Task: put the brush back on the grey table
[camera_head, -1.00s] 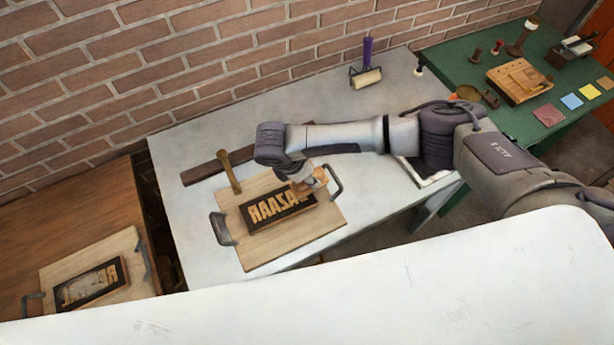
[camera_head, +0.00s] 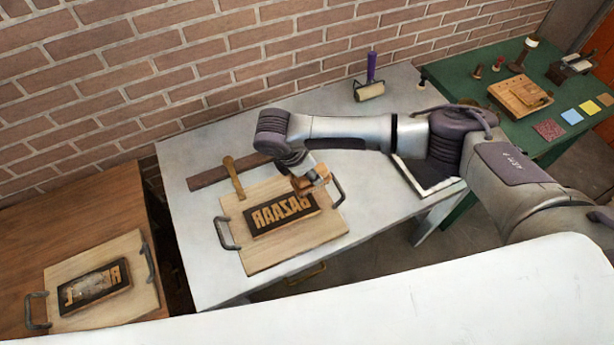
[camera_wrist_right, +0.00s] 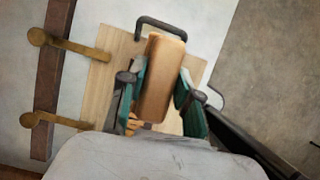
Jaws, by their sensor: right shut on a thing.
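The brush (camera_wrist_right: 163,80) is a tan wooden block between the green fingers of my right gripper (camera_wrist_right: 162,98) in the right wrist view. The gripper is shut on it. In the head view the right gripper (camera_head: 311,184) and the brush (camera_head: 318,178) are over the upper right end of the wooden tray (camera_head: 240,262), near its right handle. I cannot tell the exact height above the tray. The grey table (camera_head: 210,150) carries this tray. My left gripper is not in view.
A dark block with raised "BAZAAR" letters (camera_head: 281,214) lies on the tray. A purple-handled roller (camera_head: 370,85) stands at the back. Grey table between bar and roller is clear.

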